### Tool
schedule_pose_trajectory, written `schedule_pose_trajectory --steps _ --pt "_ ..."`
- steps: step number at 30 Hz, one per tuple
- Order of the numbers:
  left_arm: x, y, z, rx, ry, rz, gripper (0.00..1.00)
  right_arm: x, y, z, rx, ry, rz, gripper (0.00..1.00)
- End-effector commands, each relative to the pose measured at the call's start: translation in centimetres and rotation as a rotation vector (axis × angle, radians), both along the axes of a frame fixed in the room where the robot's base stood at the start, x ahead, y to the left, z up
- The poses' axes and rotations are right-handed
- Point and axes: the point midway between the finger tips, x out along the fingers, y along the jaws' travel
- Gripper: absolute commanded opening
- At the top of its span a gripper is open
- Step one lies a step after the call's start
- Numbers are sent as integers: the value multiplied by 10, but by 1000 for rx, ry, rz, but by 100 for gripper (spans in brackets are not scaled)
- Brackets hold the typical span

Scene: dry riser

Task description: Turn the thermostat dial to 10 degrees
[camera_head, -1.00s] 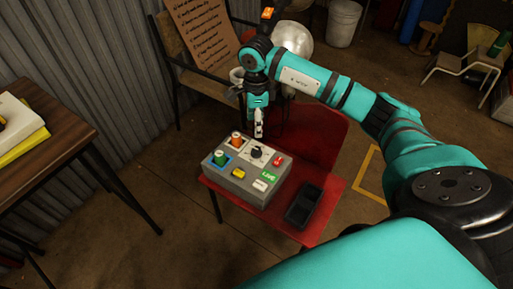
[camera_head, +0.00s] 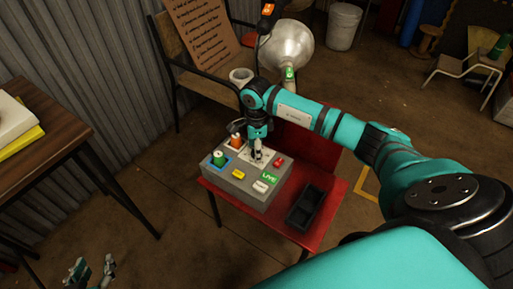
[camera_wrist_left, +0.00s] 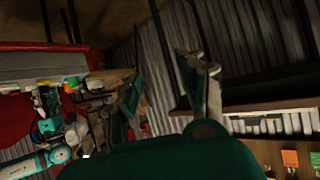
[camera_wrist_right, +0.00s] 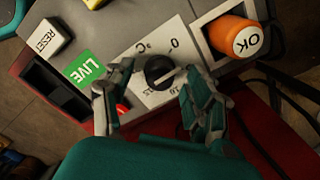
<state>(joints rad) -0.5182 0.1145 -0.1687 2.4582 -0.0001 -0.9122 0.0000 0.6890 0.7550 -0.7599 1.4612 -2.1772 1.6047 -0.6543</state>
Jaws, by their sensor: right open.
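The thermostat dial (camera_wrist_right: 159,71) is a black knob on a white plate (camera_wrist_right: 138,68) marked °C, on top of a grey control box (camera_head: 240,186). A white line on the dial slants up to the right in the right wrist view, between the 0 and the 10 marks. My right gripper (camera_wrist_right: 158,104) is open, pointing down, with its fingers on either side of the dial; contact is unclear. In the head view the right gripper (camera_head: 257,156) hides most of the dial. My left gripper (camera_head: 90,272) is open and empty at the bottom left, away from the box.
The box also carries an orange OK button (camera_wrist_right: 238,38), a green button (camera_head: 219,158), a LIVE sign (camera_wrist_right: 85,68) and a RESET button (camera_wrist_right: 45,38). A black tray (camera_head: 305,207) lies beside it on the red stand (camera_head: 325,218). A wooden table (camera_head: 60,135) stands left.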

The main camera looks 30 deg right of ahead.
Motion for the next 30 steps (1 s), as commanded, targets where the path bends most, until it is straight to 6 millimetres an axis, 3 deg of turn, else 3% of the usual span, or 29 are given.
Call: schedule_pose_trajectory --steps 2,14,22,30 --pt "0 0 0 0 1 0 40 0 0 0 0 0 0 55" --pt "0 0 -1 1 3 0 40 0 0 0 0 0 0 2" --pt "-2 1 -2 5 20 1 40 0 0 1 0 -1 -23 1" --pt "-33 14 -27 51 223 17 40 0 0 3 0 -1 -162 1"
